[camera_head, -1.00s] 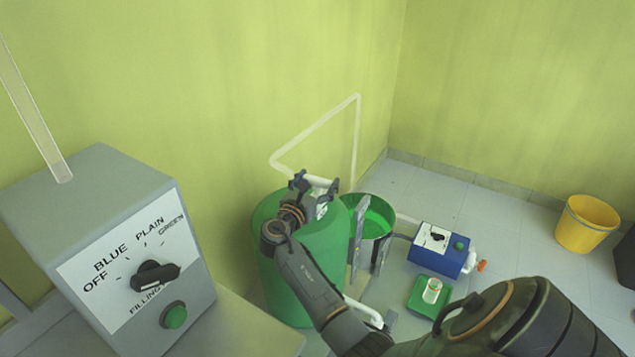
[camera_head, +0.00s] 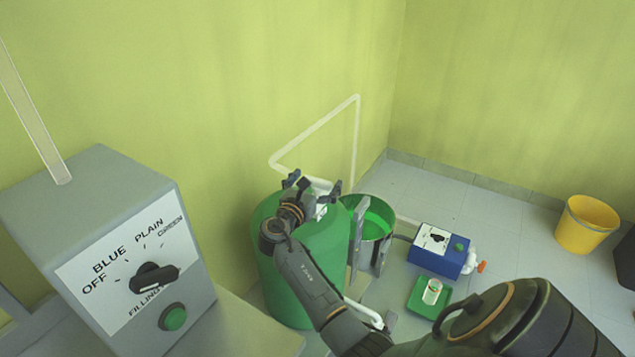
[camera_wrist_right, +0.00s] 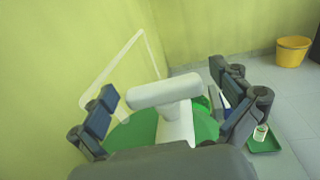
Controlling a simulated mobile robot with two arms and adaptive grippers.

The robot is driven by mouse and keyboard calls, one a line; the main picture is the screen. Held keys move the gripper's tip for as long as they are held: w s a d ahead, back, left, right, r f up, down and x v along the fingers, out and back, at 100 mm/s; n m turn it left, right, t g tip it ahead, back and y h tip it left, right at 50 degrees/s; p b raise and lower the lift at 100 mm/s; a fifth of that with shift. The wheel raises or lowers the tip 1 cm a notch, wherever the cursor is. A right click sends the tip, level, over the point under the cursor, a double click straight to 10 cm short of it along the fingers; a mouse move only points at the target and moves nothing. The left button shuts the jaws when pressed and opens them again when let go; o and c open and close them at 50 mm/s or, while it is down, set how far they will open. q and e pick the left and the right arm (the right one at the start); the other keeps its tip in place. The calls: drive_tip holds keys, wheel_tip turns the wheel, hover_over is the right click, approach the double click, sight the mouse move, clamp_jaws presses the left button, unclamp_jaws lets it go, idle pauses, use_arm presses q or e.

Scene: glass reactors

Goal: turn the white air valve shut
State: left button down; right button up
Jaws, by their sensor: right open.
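The white air valve shows in the right wrist view as a T-shaped handle (camera_wrist_right: 165,92) on a white stem, standing on the green top of a tank (camera_wrist_right: 130,133). My right gripper (camera_wrist_right: 167,98) is open, with one finger on each side of the handle and visible gaps to both. In the head view my right gripper (camera_head: 317,187) is over the top of the green tank (camera_head: 300,265) and hides most of the valve. My left gripper is not in view.
A grey control box (camera_head: 110,250) with a black knob stands at left. A thin white pipe (camera_head: 315,130) runs along the wall behind the tank. A blue box (camera_head: 440,250), a green tray (camera_head: 417,298) with a cup, and a yellow bucket (camera_head: 586,225) are to the right.

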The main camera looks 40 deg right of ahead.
sight(317, 179)
wheel_tip(317, 179, up, 9)
drive_tip(key=shift+r, duration=0.1)
idle(0.3)
